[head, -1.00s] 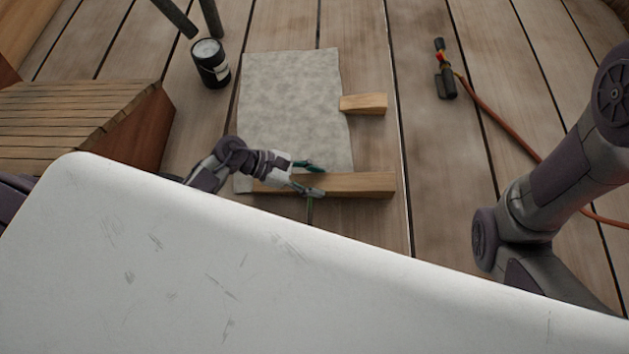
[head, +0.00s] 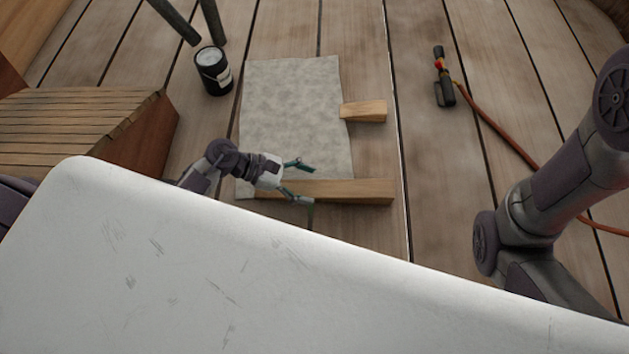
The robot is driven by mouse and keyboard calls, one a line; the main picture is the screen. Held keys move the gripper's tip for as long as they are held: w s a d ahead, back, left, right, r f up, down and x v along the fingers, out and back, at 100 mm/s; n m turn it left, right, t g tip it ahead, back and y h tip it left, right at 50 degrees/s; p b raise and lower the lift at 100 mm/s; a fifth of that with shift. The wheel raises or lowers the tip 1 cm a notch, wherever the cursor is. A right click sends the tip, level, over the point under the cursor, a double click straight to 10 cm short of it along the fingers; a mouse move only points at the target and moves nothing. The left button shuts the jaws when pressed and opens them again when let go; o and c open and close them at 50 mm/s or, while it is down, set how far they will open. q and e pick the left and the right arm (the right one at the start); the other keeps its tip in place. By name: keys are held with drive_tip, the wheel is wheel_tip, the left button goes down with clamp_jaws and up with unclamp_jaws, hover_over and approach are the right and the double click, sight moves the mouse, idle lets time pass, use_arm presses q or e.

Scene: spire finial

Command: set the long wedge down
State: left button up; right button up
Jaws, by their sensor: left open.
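The long wedge (head: 352,190) is a pale wooden bar lying across the near end of a grey sheet (head: 292,105) and onto the deck boards to its right. My left gripper (head: 307,182) is open, its two teal fingers spread at the wedge's left part. One finger shows on the far side and the other over the near side. I cannot tell whether a finger touches the wood. The wedge's left end is partly hidden by the gripper. My right arm shows at the right, but its gripper is out of view.
A shorter wooden wedge (head: 364,111) lies at the sheet's right edge. A dark can (head: 213,72) stands at the upper left, near a slatted wooden structure (head: 85,120). A torch tool (head: 443,78) with an orange hose (head: 510,138) lies to the right. Bare boards lie between.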

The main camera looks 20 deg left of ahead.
use_arm(q)
drive_tip(key=p+v, duration=0.2)
drive_tip(key=v, duration=0.2)
drive_tip(key=shift+a+r, duration=0.1)
drive_tip(key=shift+r, duration=0.15)
drive_tip(key=shift+s+a, duration=0.1)
drive_tip(key=shift+a, duration=0.25)
